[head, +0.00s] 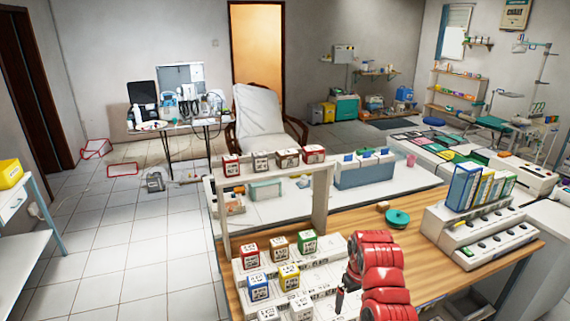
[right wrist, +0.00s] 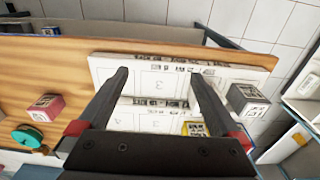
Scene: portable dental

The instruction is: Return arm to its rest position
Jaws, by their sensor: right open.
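My right arm (head: 378,275), red and ribbed, rises at the bottom centre-right of the head view, in front of the wooden table (head: 350,215). In the right wrist view, the two dark fingers of my right gripper (right wrist: 158,75) stand wide apart with nothing between them. They point over a white stepped rack (right wrist: 150,78) with numbered places. In the head view the rack (head: 320,277) is left of my arm, which hides part of that area. My left arm and gripper are not in view.
Labelled cubes, including red (head: 249,254), green (head: 307,242) and yellow (head: 289,276), stand on the rack. A green round object (head: 397,218) lies behind my arm. A white stepped stand (head: 480,235) with upright books (head: 465,185) is at right. Tiled floor is open at left.

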